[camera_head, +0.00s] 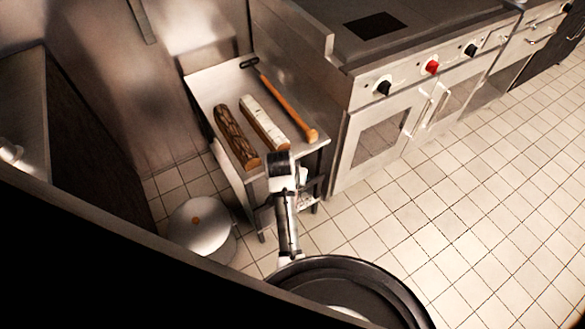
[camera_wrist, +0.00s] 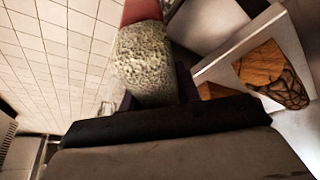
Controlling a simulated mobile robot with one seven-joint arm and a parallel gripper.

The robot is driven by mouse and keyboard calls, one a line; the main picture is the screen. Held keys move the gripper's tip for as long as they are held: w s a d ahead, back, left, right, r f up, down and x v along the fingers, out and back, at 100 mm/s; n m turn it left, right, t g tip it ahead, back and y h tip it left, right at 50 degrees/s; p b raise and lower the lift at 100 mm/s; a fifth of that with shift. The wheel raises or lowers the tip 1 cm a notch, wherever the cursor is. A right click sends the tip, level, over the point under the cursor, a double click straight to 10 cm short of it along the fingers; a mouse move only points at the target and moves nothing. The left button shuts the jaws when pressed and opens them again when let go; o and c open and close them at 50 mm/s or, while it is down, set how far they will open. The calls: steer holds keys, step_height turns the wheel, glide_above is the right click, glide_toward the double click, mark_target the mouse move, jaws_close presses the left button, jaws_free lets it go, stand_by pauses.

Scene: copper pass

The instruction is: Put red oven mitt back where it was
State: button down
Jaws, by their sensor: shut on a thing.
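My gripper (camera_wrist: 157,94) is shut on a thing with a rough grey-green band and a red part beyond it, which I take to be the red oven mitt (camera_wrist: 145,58). Its red part is cut off by the top edge of the wrist view. In the head view my gripper (camera_head: 283,166) is at the front edge of a small metal table (camera_head: 205,88). My arm hides most of the held thing there, so its full shape does not show.
A dark log (camera_head: 237,138), a pale-barked log (camera_head: 264,122) and a long wooden-handled tool (camera_head: 288,107) lie on the table. A stove (camera_head: 375,135) stands to its right. A round lidded pot (camera_head: 200,226) is at lower left. Tiled floor (camera_head: 440,210) is open at right.

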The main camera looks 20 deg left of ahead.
steer(key=w, duration=0.3)
steer(key=shift+a+r+p, duration=0.15)
steer(key=shift+a+p, duration=0.05)
steer(key=shift+p, duration=0.1)
steer(key=shift+w+p, duration=0.3)
steer(key=shift+w, duration=0.05)
steer(key=shift+f, duration=0.55)
steer(key=shift+f, duration=0.15)
steer(key=c, duration=1)
jaws_free()
